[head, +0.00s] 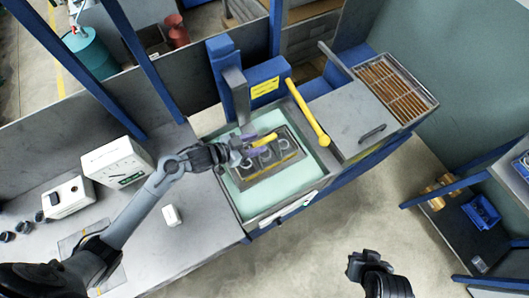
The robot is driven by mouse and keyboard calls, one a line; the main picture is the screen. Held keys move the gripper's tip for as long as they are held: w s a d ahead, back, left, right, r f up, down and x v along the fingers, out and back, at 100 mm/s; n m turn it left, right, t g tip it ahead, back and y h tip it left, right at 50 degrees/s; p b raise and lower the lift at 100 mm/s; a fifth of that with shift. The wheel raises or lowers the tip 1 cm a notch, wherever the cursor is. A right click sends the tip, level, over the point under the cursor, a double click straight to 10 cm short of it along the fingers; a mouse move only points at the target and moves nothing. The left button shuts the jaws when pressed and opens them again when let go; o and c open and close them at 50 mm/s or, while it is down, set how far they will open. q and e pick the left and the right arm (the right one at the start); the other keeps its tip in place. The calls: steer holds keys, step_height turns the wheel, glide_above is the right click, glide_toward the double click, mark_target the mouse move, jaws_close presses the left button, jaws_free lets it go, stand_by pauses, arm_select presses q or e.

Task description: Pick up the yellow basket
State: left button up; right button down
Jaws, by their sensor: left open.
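The basket (266,138) shows as a yellow bar by a dark, shallow tray holding several rings. It lies in the pale green basin of the machine, at the picture's centre. My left gripper (243,149) is over the left end of the basket, close to the yellow bar. It is open, and part of the basket is hidden behind it. Whether the fingers touch the bar I cannot tell. My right gripper (364,262) hangs at the bottom, right of centre, over the floor and away from the basket. Its finger opening is unclear.
A yellow lever (308,113) rises beside the basin's right rim. A blue machine column (226,78) stands behind the basin. A white meter box (117,163) and a small white object (172,215) are on the grey bench at left. A slatted tray (393,88) is at right.

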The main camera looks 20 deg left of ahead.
mark_target(264, 140)
arm_select(q)
steer(key=shift+p+x, duration=0.3)
steer(key=shift+x, duration=2)
jaws_close()
steer(key=shift+r, duration=0.1)
